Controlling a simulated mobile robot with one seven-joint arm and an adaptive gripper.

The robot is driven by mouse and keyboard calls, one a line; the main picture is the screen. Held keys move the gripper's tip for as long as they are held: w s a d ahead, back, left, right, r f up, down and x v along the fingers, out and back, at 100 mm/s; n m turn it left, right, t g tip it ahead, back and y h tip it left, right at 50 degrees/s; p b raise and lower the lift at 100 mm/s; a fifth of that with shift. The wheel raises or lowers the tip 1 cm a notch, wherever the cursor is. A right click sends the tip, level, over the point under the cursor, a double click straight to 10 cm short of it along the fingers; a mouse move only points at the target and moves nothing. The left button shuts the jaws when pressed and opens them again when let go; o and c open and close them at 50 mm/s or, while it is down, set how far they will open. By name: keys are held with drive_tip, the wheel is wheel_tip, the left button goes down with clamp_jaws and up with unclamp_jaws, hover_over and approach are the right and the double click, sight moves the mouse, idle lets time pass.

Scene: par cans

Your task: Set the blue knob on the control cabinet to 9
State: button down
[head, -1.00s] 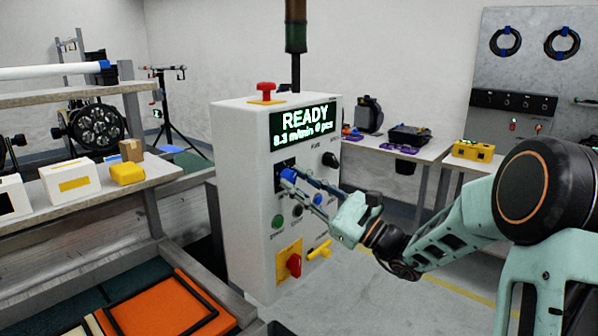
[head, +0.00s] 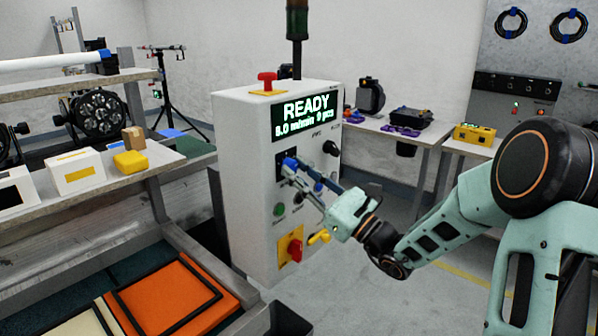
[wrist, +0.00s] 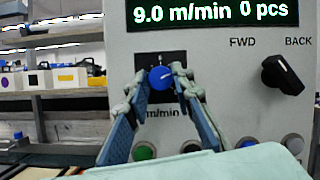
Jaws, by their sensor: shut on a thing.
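The control cabinet (head: 232,170) is a white box with a lit display (head: 305,115). In the wrist view the display (wrist: 212,14) reads 9.0 m/min and 0 pcs. The blue knob (wrist: 160,77) sits on a dark plate below the display, above an "m/min" label. My gripper (wrist: 161,84) is shut on the knob, one finger on each side. In the head view the gripper (head: 288,170) reaches the knob (head: 289,164) from the right, and the fingers partly cover it. The knob's scale is mostly hidden.
A black FWD/BACK selector (wrist: 282,75) is right of the knob. Coloured buttons, including a green one (head: 279,209), sit below. A red switch on yellow (head: 295,250) is lower down. A red emergency stop (head: 267,80) is on top. Shelving stands at left.

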drive_tip(key=c, duration=1.7)
unclamp_jaws()
drive_tip(key=v, duration=1.2)
drive_tip(key=shift+w, duration=0.1)
